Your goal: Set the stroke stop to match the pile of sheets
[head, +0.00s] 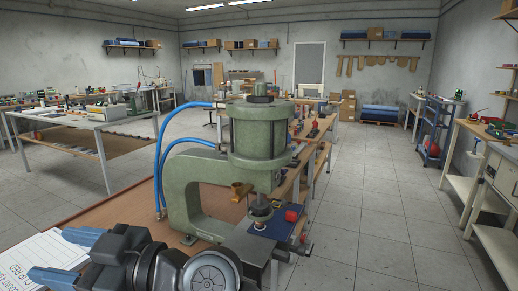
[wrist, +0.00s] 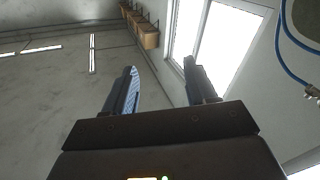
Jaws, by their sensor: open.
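A green pneumatic press (head: 205,190) with an upright cylinder (head: 258,140) stands on a wooden bench. A dark round knob (head: 260,98) sits on top of the cylinder; I cannot tell for sure whether it is the stroke stop. A brass-coloured part (head: 240,190) is on the press's front side. Below the ram (head: 262,207) a dark blue flat piece (head: 283,229) lies on the press bed; separate sheets are too small to make out. My gripper (head: 47,252) is open and empty at the lower left, well apart from the press. Its two fingers also show in the wrist view (wrist: 160,68), with nothing between them.
Two blue hoses (head: 158,165) loop up beside the press on its left. A red part (head: 291,215) sits at its right front. A printed white paper (head: 32,262) lies on the bench (head: 110,213) near my gripper. The tiled floor (head: 370,220) to the right is clear.

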